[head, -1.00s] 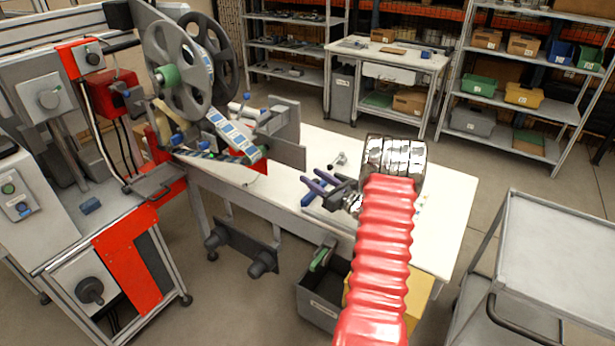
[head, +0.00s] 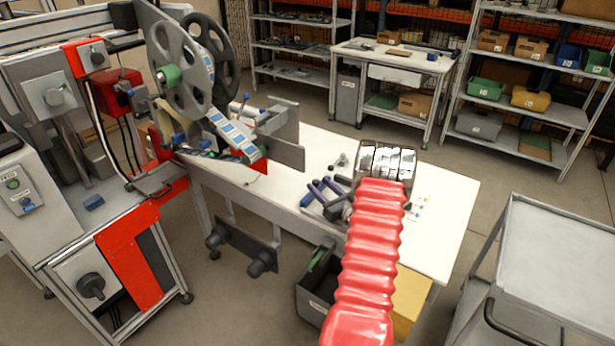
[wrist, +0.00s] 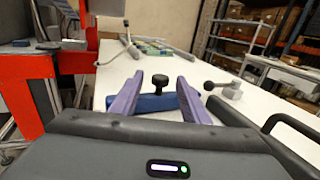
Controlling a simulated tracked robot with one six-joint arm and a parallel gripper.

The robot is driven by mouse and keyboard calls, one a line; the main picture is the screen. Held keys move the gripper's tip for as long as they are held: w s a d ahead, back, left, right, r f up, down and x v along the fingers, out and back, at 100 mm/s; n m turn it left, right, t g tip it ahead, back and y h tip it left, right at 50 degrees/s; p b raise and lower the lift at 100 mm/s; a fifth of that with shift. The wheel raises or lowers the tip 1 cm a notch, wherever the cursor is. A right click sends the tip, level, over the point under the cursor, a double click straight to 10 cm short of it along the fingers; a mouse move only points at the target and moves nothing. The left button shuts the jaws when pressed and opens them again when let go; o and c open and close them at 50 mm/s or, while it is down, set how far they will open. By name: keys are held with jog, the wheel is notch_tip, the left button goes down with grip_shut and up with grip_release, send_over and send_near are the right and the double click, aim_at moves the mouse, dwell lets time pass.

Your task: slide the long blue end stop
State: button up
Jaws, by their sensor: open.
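The long blue end stop (wrist: 156,103) lies across the white bench in the wrist view, with a black knob (wrist: 160,80) standing up behind its middle. My gripper (wrist: 158,82) is open, its purple fingers spread left and right of the knob. The fingers pass over the stop in this view; I cannot tell whether they touch it. In the head view my gripper (head: 317,182) is low over the bench, and only an end of the blue stop (head: 307,200) shows beside its fingers. The rest is hidden by my gripper and arm.
A grey clamp with a lever (wrist: 230,89) stands right of my gripper. The reel machine (head: 185,65) is at the left of the bench (head: 440,205). A dark bin (head: 312,300) stands below its front edge. A grey cart (head: 560,250) is at the right.

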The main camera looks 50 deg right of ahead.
jog(key=shift+x, duration=3.7)
grip_shut()
